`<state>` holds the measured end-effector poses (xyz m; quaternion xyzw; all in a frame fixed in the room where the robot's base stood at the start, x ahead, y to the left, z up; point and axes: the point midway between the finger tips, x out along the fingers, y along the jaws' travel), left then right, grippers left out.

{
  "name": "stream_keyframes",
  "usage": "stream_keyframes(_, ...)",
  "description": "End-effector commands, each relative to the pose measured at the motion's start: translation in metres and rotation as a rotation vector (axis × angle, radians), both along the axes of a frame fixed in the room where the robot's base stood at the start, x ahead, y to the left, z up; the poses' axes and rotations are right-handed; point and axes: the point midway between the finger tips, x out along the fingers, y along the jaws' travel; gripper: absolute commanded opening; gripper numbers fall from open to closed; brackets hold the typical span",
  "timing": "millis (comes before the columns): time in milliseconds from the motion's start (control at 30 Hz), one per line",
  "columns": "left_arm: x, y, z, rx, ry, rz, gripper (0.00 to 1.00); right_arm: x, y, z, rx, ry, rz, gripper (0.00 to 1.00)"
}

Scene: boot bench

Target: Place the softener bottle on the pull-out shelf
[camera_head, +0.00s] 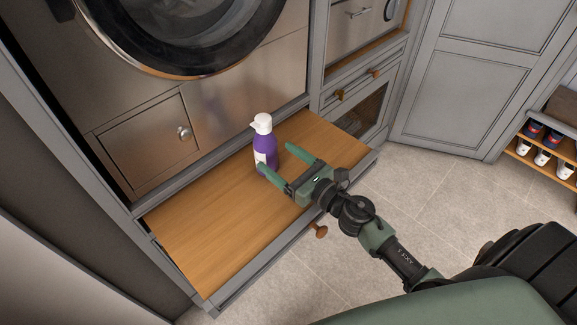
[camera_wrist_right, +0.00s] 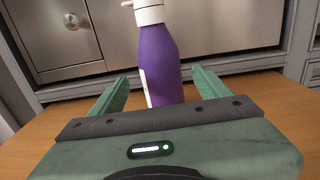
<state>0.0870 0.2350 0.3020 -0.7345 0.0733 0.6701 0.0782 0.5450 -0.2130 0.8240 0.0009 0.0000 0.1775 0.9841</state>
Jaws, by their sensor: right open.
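The softener bottle (camera_head: 265,145) is purple with a white cap and a pale label. It stands upright on the wooden pull-out shelf (camera_head: 200,220), towards the shelf's back edge. My right gripper (camera_head: 276,160) is open, low over the shelf, with its green fingers pointing at the bottle. In the right wrist view the bottle (camera_wrist_right: 157,60) rises beyond and between the two open fingers (camera_wrist_right: 162,88). Its base is hidden behind the gripper body, and I cannot tell whether a finger touches it. My left gripper is not in view.
A washing machine (camera_head: 180,30) in a metal front stands behind the shelf. The shelf's front has a wooden knob (camera_head: 320,231). A shoe rack (camera_head: 545,150) stands at the far right. The shelf's left part is bare, and the tiled floor (camera_head: 420,185) in front is clear.

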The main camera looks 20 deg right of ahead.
Motion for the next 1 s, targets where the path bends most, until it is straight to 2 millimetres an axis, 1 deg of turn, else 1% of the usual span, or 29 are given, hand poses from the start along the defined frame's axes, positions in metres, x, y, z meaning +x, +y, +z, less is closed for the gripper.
stream_keyframes(33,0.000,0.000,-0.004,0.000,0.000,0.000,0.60,-0.008,-0.003,-0.003,0.000,0.001,-0.001,0.77)
stream_keyframes(100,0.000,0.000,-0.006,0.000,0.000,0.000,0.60,-0.016,-0.006,-0.002,0.001,0.001,-0.001,0.77)
stream_keyframes(233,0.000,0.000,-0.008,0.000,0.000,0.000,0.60,-0.025,-0.010,-0.001,0.000,0.000,-0.001,0.77)
stream_keyframes(800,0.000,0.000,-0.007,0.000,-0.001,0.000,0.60,-0.028,-0.011,0.001,-0.001,-0.001,0.000,0.77)
stream_keyframes(867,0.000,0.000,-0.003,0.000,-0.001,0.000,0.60,-0.027,-0.011,0.005,-0.001,-0.001,0.000,0.77)
stream_keyframes(1000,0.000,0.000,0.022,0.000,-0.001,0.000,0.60,-0.027,-0.011,0.029,-0.001,-0.001,0.000,0.77)
